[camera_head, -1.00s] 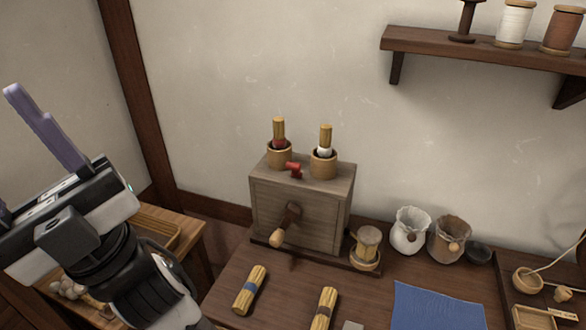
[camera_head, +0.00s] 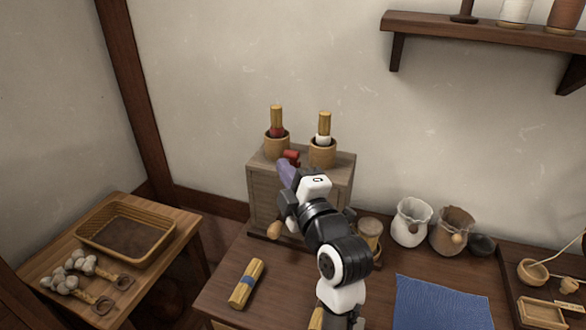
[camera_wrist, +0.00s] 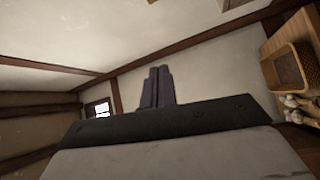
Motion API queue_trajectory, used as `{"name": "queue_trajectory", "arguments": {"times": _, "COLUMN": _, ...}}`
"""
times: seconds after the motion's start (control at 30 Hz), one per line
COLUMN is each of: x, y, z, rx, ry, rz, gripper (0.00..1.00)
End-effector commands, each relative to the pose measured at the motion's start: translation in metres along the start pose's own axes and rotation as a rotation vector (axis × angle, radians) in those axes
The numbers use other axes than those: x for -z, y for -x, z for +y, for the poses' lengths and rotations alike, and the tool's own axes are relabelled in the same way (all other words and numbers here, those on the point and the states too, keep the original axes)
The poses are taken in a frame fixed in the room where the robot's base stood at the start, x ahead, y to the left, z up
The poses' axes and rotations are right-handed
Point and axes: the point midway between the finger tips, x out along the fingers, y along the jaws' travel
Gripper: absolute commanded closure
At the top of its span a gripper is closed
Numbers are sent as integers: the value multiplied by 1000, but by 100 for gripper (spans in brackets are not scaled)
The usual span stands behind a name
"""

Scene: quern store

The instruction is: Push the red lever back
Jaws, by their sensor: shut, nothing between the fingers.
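The red lever (camera_head: 291,156) sits on top of the wooden box (camera_head: 262,193), between two round wooden cups. Its red end shows just above my gripper in the head view. My gripper (camera_head: 284,168) is in front of the box top, close below the lever, with its purple fingers together and empty. I cannot tell whether the fingertips touch the lever. My arm hides most of the box's front. In the wrist view my gripper (camera_wrist: 157,86) shows its closed fingers against the wall, and the lever is not seen.
Cups with a red-banded bundle (camera_head: 277,130) and a white-banded bundle (camera_head: 324,135) flank the lever. A wooden handle (camera_head: 274,230) juts from the box's front. Sacks (camera_head: 411,222) stand right of the box. A basket (camera_head: 82,235) is on the left side table.

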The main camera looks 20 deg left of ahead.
Motion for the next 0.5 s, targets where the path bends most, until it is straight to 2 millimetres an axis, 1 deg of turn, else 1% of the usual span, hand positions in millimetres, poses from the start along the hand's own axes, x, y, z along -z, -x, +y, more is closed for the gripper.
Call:
{"name": "queue_trajectory", "arguments": {"times": 0.03, "x": -16, "y": 9, "z": -12, "rx": 44, "ry": 43, "rz": -18, "gripper": 100}}
{"name": "queue_trajectory", "arguments": {"times": 0.1, "x": -29, "y": 18, "z": -25, "rx": 98, "ry": 99, "rz": -25, "gripper": 100}}
{"name": "queue_trajectory", "arguments": {"times": 0.2, "x": -41, "y": 28, "z": -36, "rx": 149, "ry": 154, "rz": -27, "gripper": 100}}
{"name": "queue_trajectory", "arguments": {"times": 0.3, "x": -46, "y": 33, "z": -42, "rx": 174, "ry": 181, "rz": -24, "gripper": 100}}
{"name": "queue_trajectory", "arguments": {"times": 0.5, "x": -47, "y": 35, "z": -43, "rx": 181, "ry": 191, "rz": -23, "gripper": 100}}
